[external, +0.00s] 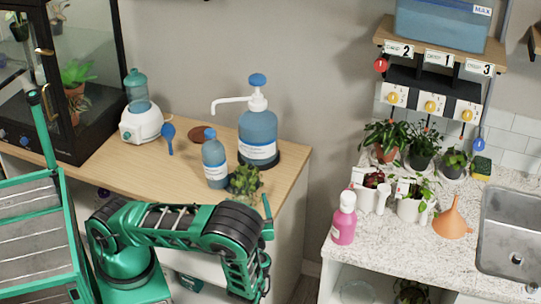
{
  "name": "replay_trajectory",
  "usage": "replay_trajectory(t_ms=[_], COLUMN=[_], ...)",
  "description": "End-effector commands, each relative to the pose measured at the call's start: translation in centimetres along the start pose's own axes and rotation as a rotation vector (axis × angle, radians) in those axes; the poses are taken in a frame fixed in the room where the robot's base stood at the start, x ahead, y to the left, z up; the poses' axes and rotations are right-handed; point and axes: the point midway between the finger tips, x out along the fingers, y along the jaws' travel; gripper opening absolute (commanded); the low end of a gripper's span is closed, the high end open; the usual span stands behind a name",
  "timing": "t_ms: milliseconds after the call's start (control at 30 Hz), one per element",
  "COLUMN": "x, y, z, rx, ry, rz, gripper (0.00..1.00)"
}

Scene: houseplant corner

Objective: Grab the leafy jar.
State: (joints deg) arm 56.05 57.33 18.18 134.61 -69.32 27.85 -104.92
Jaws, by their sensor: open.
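A leafy green succulent (244,181) stands near the front right edge of the wooden cabinet top, and I take it for the leafy jar. Its container is mostly hidden by leaves and by my arm in front. My arm is folded low before the cabinet. My gripper (267,208) shows only in part, as a thin upright green finger just right of and below the plant. It is open, and nothing shows between its jaws. I cannot tell whether the finger touches the plant.
A blue bottle (215,160) stands close behind-left of the plant, with a large pump bottle (259,135) behind. A white-based dispenser (141,120) and glass case (75,75) are farther left. Across a gap, the speckled counter (389,249) holds pots, a pink bottle (344,219) and a funnel (453,222).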

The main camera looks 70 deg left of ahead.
Motion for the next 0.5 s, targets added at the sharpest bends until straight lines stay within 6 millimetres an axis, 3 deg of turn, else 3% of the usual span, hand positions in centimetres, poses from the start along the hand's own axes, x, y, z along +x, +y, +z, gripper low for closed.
replay_trajectory(t_ms=[100,200,367,500], x=[0.1,0.0,0.6,2.6], y=[-0.2,-0.2,-0.3,-0.3], z=[3.3,4.9,5.7,5.7], rx=[0.004,0.002,-0.001,0.000], ry=[0.003,0.001,0.001,0.001], rz=[-0.001,-0.001,-0.002,-0.003], gripper=[0.80,0.80,0.80,0.80])
